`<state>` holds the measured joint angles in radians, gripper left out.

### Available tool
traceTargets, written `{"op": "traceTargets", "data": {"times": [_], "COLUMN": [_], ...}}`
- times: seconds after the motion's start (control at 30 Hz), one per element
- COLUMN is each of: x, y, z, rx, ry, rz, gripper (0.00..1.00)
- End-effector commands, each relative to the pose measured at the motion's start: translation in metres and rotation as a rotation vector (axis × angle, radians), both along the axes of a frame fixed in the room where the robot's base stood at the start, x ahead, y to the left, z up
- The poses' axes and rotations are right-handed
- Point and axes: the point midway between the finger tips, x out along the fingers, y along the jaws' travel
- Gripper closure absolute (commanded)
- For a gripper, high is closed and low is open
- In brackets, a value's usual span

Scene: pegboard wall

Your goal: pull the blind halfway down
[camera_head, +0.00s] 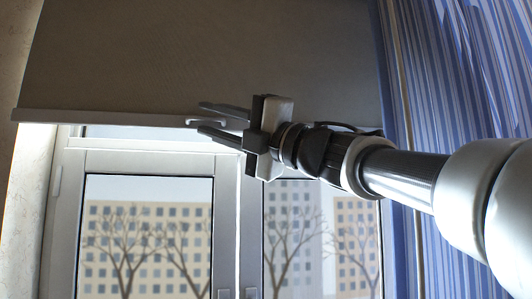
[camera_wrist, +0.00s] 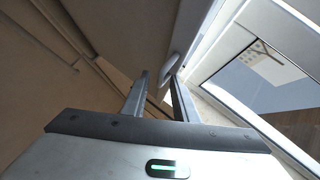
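The beige roller blind (camera_head: 200,60) hangs across the top of the window, its pale bottom bar (camera_head: 100,117) above most of the glass. A small light handle (camera_head: 204,123) is on this bar; the handle also shows in the wrist view (camera_wrist: 168,66). My gripper (camera_head: 200,117) is open, with its two fingers pointing left at the bar. In the head view the fingertips are one above and one below the handle. In the wrist view the handle shows just beyond the fingertips (camera_wrist: 159,75); whether they touch it I cannot tell.
The white-framed window (camera_head: 145,163) is below and behind the bar, with buildings and bare trees outside. A blue striped curtain (camera_head: 440,80) hangs at the right, behind my arm. A plain wall (camera_head: 15,60) is at the left.

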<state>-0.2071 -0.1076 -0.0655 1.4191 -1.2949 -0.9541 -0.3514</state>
Motion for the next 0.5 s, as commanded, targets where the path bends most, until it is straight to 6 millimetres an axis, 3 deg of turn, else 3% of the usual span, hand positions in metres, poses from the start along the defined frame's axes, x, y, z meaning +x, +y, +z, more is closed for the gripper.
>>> {"op": "traceTargets", "data": {"times": [0.23,0.4,0.5], "x": [0.0004,0.0004,0.0004], "y": [0.0005,0.0003,0.0003], "z": [-0.0002,-0.0002,-0.0002], "rx": [0.000,0.000,0.001], "ry": [0.001,0.001,0.001], "rz": [0.000,0.000,0.000], "gripper": [0.74,1.00,1.00]}}
